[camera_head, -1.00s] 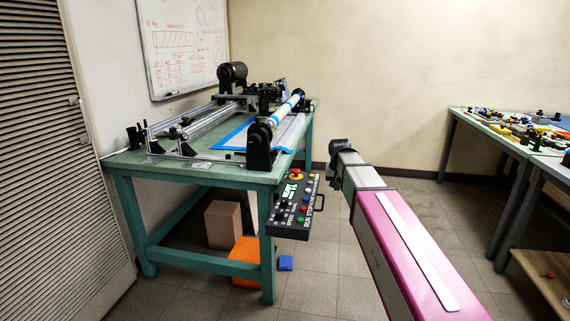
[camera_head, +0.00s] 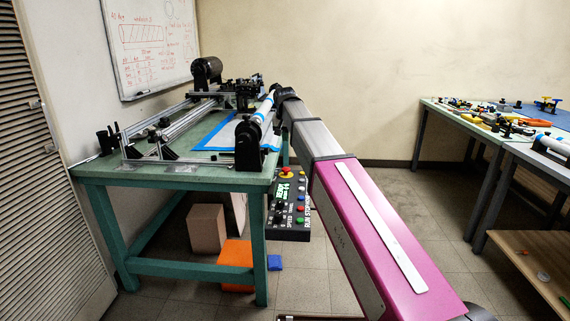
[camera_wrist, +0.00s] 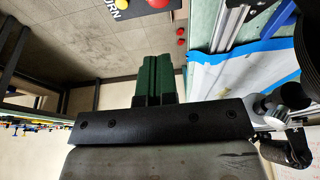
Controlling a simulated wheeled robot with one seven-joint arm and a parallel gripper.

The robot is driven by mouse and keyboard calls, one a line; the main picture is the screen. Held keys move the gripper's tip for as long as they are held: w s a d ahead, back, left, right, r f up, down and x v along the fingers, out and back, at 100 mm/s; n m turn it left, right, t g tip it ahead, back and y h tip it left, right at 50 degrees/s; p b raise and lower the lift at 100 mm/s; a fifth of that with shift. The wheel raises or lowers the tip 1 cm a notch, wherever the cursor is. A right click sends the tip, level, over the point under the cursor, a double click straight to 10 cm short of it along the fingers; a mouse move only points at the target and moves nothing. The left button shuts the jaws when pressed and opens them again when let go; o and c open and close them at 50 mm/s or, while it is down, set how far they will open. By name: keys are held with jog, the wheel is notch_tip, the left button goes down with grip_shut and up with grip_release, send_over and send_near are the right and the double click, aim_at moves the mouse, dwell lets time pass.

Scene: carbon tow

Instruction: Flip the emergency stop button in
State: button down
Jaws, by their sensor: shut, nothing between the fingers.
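The emergency stop button (camera_head: 287,170) is a red knob on a yellow base at the top of a dark control panel (camera_head: 288,233), which hangs at the table's front right corner. My arm covers the panel's right edge in the head view. My gripper (camera_wrist: 158,58) shows green fingers in the wrist view, shut together and empty. The head view does not show the fingers clearly; the arm's dark end is above and behind the panel. At the top of the wrist view, a yellow patch and a red knob are cut off by the edge, apart from the fingertips.
The green table (camera_head: 170,172) carries a winding machine with rails and a white roller (camera_head: 264,108). Another cluttered table (camera_head: 450,112) stands right. Floor between the tables is clear.

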jog(key=shift+f, duration=0.1)
send_near(286, 168)
jog(key=x, duration=0.5)
jog(key=shift+w+f, duration=0.2)
jog(key=shift+w, duration=0.05)
jog(key=shift+f, duration=0.7)
